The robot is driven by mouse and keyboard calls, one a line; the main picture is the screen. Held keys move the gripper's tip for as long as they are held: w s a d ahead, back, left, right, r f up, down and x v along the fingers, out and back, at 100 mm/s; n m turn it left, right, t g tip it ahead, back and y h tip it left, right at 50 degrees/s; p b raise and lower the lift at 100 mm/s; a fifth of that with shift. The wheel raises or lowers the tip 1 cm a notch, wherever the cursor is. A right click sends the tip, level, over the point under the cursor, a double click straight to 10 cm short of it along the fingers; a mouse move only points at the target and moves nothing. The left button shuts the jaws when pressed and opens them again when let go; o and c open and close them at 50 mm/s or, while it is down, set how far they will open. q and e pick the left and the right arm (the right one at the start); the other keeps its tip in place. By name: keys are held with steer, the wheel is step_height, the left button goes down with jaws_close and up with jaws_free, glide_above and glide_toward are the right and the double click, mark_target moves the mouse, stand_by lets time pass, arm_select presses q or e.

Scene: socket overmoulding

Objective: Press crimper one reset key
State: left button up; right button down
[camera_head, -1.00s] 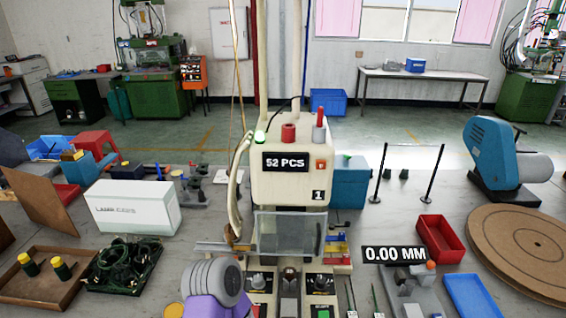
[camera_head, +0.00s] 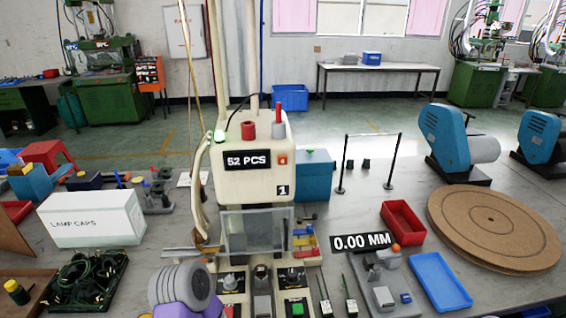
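Crimper one (camera_head: 250,185) is the cream machine in the middle, marked with a black "1" plate (camera_head: 283,190). Its counter display (camera_head: 247,160) reads 52 PCS. A small orange-red square key (camera_head: 282,159) sits to the right of the display; its lettering is too small to read. A green lamp and two red knobs are on top. A clear guard (camera_head: 252,231) covers the front below. A grey ribbed and purple part, which looks like my arm, shows at the bottom left of the crimper. No gripper fingers show in the view.
A white lamp caps box (camera_head: 92,222) and a tray of green cables (camera_head: 86,281) stand left. A gauge reading 0.00 MM (camera_head: 362,241), a red bin (camera_head: 403,221), a blue tray (camera_head: 440,282) and a round brown board (camera_head: 493,228) are right. Little free table shows around the crimper.

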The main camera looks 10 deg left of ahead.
arm_select(q)
steer(key=shift+c, duration=0.3)
jaws_close()
stand_by(1.3)
